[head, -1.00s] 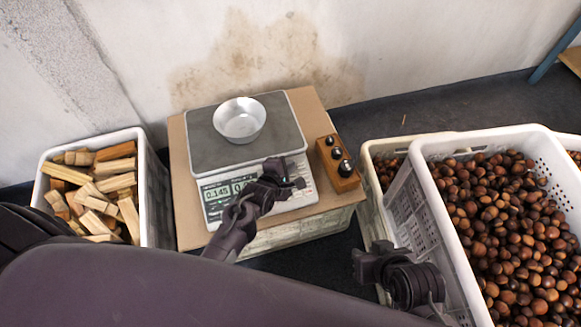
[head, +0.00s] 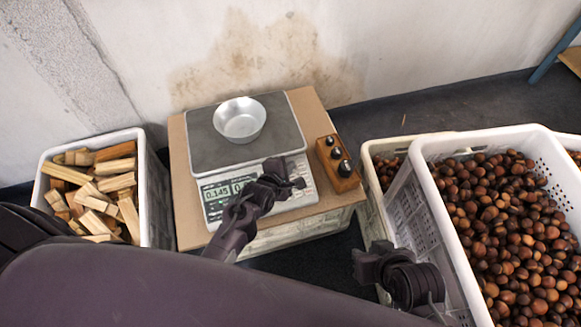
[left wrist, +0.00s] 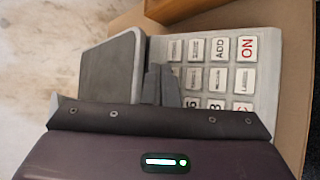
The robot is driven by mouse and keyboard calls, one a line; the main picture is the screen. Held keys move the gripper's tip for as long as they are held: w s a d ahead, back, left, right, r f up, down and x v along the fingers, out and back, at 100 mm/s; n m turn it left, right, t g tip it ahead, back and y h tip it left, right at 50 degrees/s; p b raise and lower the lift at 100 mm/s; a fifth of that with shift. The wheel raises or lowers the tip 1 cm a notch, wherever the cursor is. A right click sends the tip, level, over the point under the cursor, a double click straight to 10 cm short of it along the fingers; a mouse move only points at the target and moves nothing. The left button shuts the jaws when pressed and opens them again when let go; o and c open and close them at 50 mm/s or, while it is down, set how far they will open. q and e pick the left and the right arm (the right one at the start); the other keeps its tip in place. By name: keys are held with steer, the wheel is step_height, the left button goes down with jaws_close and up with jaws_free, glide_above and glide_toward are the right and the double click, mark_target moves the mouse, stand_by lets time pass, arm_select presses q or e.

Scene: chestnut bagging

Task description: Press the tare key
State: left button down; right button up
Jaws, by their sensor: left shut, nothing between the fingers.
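The scale (head: 262,209) stands on a cardboard-topped crate, and its lit display (head: 217,192) begins with 0.145. A metal bowl (head: 240,120) sits on its dark pan. My left gripper (head: 297,183) is shut and empty over the key area on the right of the scale's front, hiding part of it. In the left wrist view, the keypad (left wrist: 219,76) shows white keys, including ON and ADD. The shut fingers (left wrist: 161,84) cover its left side; I cannot make out a tare label or tell whether they touch a key. My right gripper (head: 368,264) is beside the chestnut crate, its jaw state unclear.
A wooden box with black knobs (head: 337,164) stands right of the scale. A white crate of wood pieces (head: 146,190) is at left. A white crate of chestnuts (head: 440,215) is at right, by another crate (head: 376,150). The wall is behind.

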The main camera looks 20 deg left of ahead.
arm_select(q)
steer(key=shift+f, duration=0.1)
steer(key=shift+w+f, duration=0.15)
steer(key=shift+f, duration=0.15)
steer(key=shift+a+f, duration=0.1)
steer(key=shift+f, duration=0.25)
stand_by(0.7)
steer(key=shift+r, duration=0.15)
steer(key=shift+r+p, duration=0.65)
steer(key=shift+p, duration=0.25)
steer(key=r+p, duration=0.1)
steer(key=p, duration=0.1)
steer(key=s+r+p, duration=0.1)
steer(key=r+p, duration=0.1)
steer(key=d+r+p, duration=0.1)
steer(key=p, duration=0.1)
steer(key=shift+s+r, duration=0.3)
steer(key=shift+r, duration=0.1)
steer(key=shift+f, duration=0.1)
